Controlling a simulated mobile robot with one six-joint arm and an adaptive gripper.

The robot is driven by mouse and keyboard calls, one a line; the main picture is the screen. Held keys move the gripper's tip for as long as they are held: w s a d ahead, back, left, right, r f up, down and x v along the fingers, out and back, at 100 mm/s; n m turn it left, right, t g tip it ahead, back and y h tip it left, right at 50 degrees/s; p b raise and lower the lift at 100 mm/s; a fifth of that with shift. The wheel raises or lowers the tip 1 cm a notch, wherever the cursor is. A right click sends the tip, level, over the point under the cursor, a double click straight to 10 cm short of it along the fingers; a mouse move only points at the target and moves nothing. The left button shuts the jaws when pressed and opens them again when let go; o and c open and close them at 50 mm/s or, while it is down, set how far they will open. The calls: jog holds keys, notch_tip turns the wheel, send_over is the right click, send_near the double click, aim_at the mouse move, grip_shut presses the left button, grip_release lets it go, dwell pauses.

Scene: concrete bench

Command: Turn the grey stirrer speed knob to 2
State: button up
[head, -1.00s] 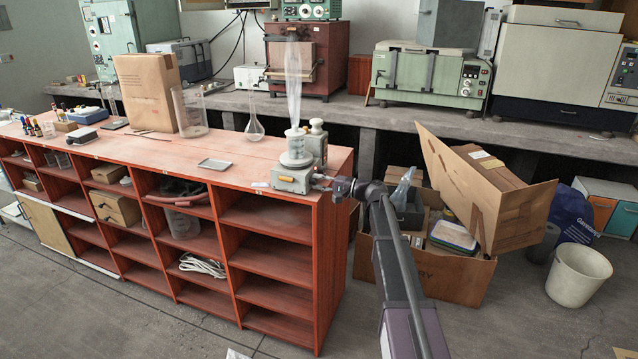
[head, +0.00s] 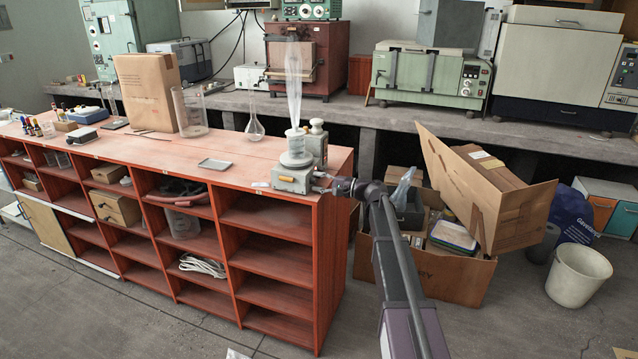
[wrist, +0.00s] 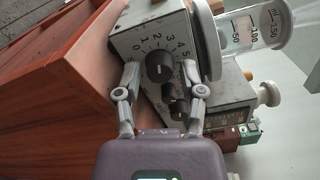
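The stirrer (head: 291,179) is a grey box at the front right end of the red bench, with glassware on its top plate. In the wrist view its panel (wrist: 128,42) shows tilted, with a numbered scale around a dark grey knob (wrist: 159,66). A short pale mark shows on the knob; which number it points to I cannot tell. More dark knobs (wrist: 174,92) sit below it, nearer my gripper. My gripper (wrist: 161,72) is open, its fingertips on either side of the numbered knob. Whether they touch it I cannot tell. In the head view my gripper (head: 326,181) is at the stirrer's right side.
A graduated glass vessel (wrist: 252,28) stands on the stirrer. A second instrument (head: 316,146) stands close behind it. A small grey tray (head: 215,164) lies to the left on the red bench (head: 180,150). An open cardboard box (head: 440,275) is on the floor to the right.

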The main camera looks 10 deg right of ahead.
jog(key=shift+s+d, duration=0.1)
jog(key=shift+d, duration=0.05)
dwell(0.3)
jog(key=v, duration=1.1)
jog(key=shift+s+d, duration=0.2)
jog(key=shift+d, duration=0.15)
jog(key=s+a+f+n+g+h, duration=0.55)
jog(key=s+a+f, duration=0.65)
jog(key=s, duration=0.3)
jog(key=s+d+f+n+g+h, duration=0.1)
jog(key=s+f+n+g+h, duration=0.15)
jog(key=s+h, duration=0.4)
jog(key=s+d+f+n+g+h, duration=0.1)
jog(key=s+f+h, duration=0.25)
jog(key=s, duration=0.65)
notch_tip(320, 180, up, 17)
jog(key=p, duration=1.7)
jog(key=shift+p, duration=0.35)
